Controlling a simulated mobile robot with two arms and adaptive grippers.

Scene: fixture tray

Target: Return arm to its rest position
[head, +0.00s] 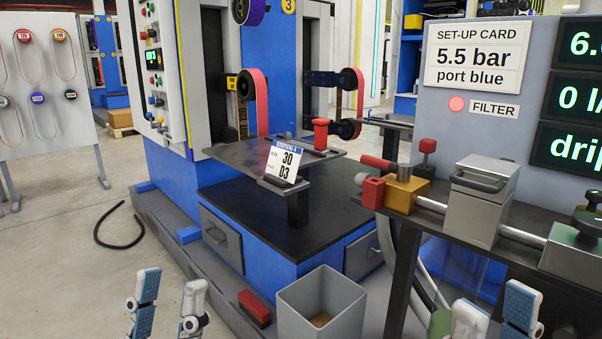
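My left gripper (167,300) is at the bottom left of the head view. Its two blue and white fingers point up and stand apart, with nothing between them. My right gripper (480,316) is at the bottom right, below the bench with the metal fittings. Its two fingers are well apart, and nothing shows between them. The lower parts of both grippers and both arms are cut off by the bottom edge of the picture. Neither gripper is seen touching anything.
An open grey bin (345,309) stands between the grippers. Behind it is a blue machine (262,262) with a dark fixture plate (230,151). At right, a bench carries a grey metal box (473,211) and a brass block (403,192). A black cable (97,232) lies on the floor.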

